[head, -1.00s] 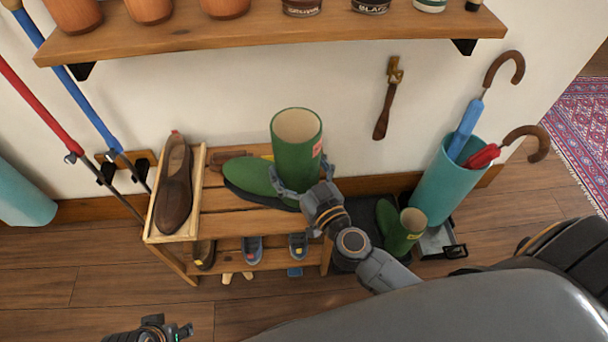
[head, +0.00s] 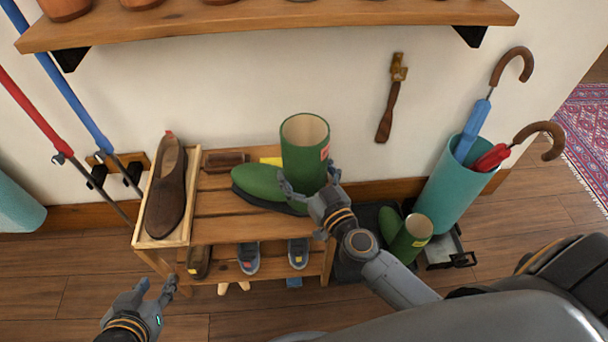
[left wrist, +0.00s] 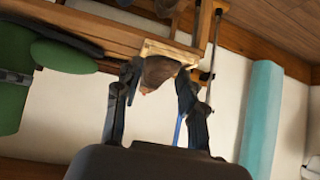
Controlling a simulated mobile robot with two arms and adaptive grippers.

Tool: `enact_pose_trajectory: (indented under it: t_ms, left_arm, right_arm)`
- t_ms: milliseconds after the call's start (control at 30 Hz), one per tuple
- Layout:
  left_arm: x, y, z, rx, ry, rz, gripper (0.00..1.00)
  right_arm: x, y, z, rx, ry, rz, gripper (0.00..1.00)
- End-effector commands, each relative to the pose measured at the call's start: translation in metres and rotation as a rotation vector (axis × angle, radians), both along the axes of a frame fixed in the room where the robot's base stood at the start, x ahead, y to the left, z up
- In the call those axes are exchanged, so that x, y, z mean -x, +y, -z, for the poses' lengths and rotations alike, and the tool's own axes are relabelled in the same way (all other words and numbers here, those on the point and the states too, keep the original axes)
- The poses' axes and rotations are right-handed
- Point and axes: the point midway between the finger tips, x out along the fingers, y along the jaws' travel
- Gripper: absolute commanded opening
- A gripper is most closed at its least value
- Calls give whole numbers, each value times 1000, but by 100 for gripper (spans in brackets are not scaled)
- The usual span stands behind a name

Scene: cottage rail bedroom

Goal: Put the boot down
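The green boot (head: 303,150) stands upright at the right end of the wooden shoe rack's top (head: 217,230), toe pointing left. I cannot tell whether its dark sole rests on the slats or hovers just above them. My right gripper (head: 309,182) has its fingers around the lower shaft, from the front. My left gripper (head: 157,286) is open and empty, low in front of the rack's left end. In the left wrist view its fingers (left wrist: 152,98) are apart, with a brown shoe (left wrist: 158,72) beyond them and part of the green boot (left wrist: 12,80) at the left edge.
A brown shoe (head: 167,190) lies in a wooden tray at the rack's left end. A brush (head: 224,161) lies behind the boot's toe. Another green boot (head: 410,238) is on the floor at the right, by the teal umbrella stand (head: 450,185). A shelf (head: 270,22) hangs above.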

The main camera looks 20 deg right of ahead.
Motion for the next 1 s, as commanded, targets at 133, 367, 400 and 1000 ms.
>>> enact_pose_trajectory:
  t_ms: [133,367,400,1000]
  left_arm:
    - [-23,-9,-18,34,-151,11,40]
    - [-36,-15,-36,59,-259,19,40]
    - [-37,-15,-37,60,-263,19,40]
    - [-38,-16,-39,63,-275,20,40]
  right_arm:
    - [0,0,7,-2,-4,0,27]
    - [-1,0,10,-2,-4,1,27]
    - [-1,0,10,-2,-4,1,27]
    - [0,0,13,0,0,1,100]
